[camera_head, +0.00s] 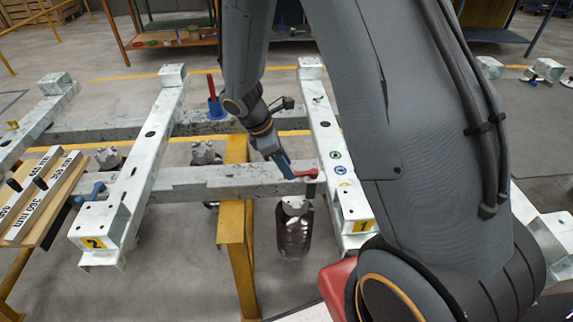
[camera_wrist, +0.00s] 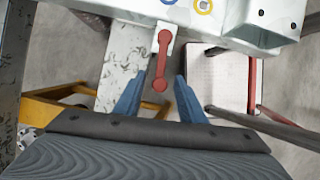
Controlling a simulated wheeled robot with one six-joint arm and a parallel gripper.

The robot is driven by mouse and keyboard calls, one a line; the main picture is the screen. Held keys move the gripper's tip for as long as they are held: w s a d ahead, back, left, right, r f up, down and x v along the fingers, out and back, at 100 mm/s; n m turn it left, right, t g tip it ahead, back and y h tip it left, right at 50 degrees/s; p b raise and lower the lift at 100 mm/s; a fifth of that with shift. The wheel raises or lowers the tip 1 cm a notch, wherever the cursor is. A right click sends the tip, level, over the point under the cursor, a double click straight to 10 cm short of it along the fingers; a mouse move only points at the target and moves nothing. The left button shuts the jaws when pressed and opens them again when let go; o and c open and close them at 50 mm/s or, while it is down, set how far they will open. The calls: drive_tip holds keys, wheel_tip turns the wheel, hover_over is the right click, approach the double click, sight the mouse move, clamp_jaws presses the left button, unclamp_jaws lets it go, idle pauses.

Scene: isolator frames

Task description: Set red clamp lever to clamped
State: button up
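The red clamp lever (camera_head: 306,174) sits at the right end of the near grey crossbar, beside the white rail marked 1. In the wrist view the lever (camera_wrist: 163,62) lies on a pale block, its free rounded end pointing toward my gripper (camera_wrist: 161,80). My gripper's two blue fingers are open, one on each side of that free end, with gaps visible on both sides. They do not appear to touch it. In the head view my gripper (camera_head: 284,167) is at the lever's left, and the arm comes down from above.
The white rail (camera_head: 337,160) with round stickers runs beside the lever. A dark bottle-like part (camera_head: 294,232) hangs below the crossbar (camera_head: 215,180). A yellow post (camera_head: 237,225) stands to the left. Another red lever (camera_head: 211,86) stands upright on a blue base farther back.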

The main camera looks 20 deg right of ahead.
drive_tip(key=shift+d+f, duration=0.1)
drive_tip(key=shift+f, duration=0.2)
clamp_jaws()
